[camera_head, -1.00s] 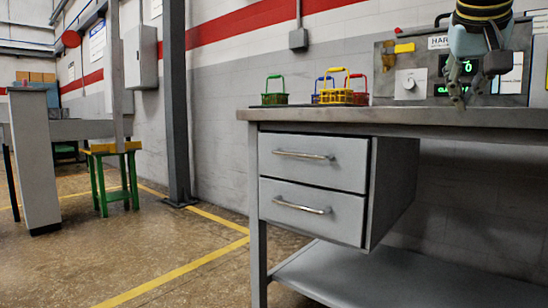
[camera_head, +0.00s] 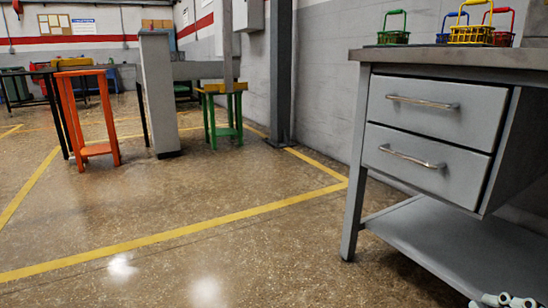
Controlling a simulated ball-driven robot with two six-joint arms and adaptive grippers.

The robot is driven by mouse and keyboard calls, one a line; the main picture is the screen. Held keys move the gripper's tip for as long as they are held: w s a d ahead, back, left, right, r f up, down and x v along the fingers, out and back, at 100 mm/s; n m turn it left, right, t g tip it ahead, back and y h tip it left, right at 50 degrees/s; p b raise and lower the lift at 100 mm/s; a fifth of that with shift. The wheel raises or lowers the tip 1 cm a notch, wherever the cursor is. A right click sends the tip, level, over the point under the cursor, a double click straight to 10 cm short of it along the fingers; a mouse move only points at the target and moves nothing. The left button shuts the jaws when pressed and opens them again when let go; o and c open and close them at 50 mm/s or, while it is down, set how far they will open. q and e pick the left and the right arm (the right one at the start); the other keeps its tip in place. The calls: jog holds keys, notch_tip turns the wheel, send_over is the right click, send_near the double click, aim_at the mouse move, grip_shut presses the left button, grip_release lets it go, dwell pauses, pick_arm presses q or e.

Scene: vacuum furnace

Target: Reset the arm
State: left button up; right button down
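Pale grey jointed parts (camera_head: 507,300) show at the bottom right edge, in front of the bench's lower shelf. They look like the end of my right arm, but most of it is cut off by the frame. Its fingers cannot be made out, so I cannot tell whether that gripper is open or shut. My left gripper is not in view.
A grey workbench (camera_head: 354,190) with two closed drawers (camera_head: 430,135) stands at right. Green (camera_head: 394,37), yellow (camera_head: 470,34) and other small baskets sit on it. An orange stool (camera_head: 100,148) and a green-legged stool (camera_head: 222,88) stand further back. The floor at left front is clear.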

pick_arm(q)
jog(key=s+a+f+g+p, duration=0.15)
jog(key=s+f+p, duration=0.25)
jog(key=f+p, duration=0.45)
pick_arm(e)
jog(key=s+f+m+g+p, duration=0.2)
jog(key=s+f+m+g, duration=0.9)
jog(key=s+f, duration=0.7)
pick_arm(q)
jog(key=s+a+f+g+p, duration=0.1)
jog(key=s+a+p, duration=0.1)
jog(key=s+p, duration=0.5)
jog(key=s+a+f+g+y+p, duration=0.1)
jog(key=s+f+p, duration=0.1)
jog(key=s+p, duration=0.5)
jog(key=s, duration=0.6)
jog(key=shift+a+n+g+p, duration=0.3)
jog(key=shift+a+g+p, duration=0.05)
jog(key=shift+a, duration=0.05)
pick_arm(e)
jog(key=s+d+f+g, duration=0.1)
jog(key=s+f, duration=0.2)
jog(key=s, duration=0.6)
jog(key=s+d+f+m+g, duration=0.1)
jog(key=s+d+f, duration=0.1)
jog(key=s, duration=0.8)
jog(key=shift+f+h, duration=0.3)
jog(key=shift+f, duration=0.1)
jog(key=shift+d, duration=0.1)
